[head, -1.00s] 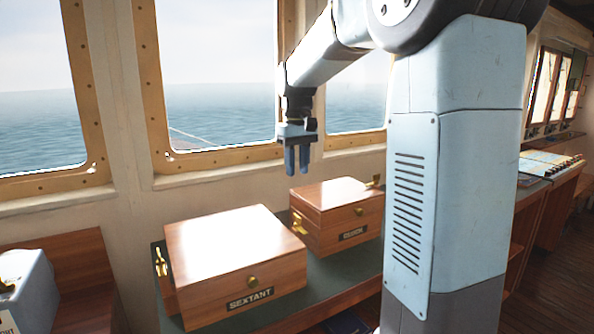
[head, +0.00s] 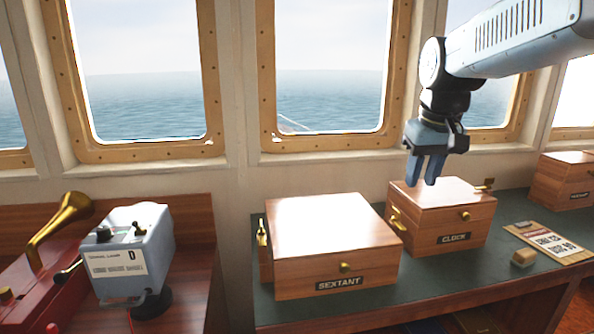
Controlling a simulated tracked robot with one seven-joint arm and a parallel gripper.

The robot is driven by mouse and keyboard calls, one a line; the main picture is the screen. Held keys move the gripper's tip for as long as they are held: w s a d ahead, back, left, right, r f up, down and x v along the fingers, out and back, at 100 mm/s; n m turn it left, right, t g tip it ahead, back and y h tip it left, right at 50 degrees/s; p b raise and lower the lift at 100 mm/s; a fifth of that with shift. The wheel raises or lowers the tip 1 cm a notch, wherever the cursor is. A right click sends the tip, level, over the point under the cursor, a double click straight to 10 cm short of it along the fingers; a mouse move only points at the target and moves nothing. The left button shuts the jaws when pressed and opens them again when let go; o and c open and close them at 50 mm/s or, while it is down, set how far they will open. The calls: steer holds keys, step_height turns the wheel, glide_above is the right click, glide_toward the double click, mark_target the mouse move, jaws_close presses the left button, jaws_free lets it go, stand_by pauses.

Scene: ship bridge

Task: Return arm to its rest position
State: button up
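My gripper (head: 425,170) hangs from my arm at the right of the head view, fingers pointing down. Its two blue fingers are a little apart at the tips, with nothing seen between them. In the picture it overlaps the back of the closed wooden box labelled CLOCK (head: 445,215); I cannot tell how far above or behind the box it is. The closed wooden box labelled SEXTANT (head: 330,245) stands to the left of it on the green-topped counter (head: 420,283).
A third wooden box (head: 568,180), a clipboard (head: 545,243) and a small tan block (head: 523,257) lie to the right on the counter. A signal lamp (head: 135,255) and a brass horn (head: 62,222) on a red base stand at the left. Windows line the wall behind.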

steer(key=s+a+f+m+t, duration=0.1)
steer(key=s+f, duration=0.4)
steer(key=s, duration=0.7)
steer(key=shift+t, duration=0.9)
steer(key=shift+s, duration=0.1)
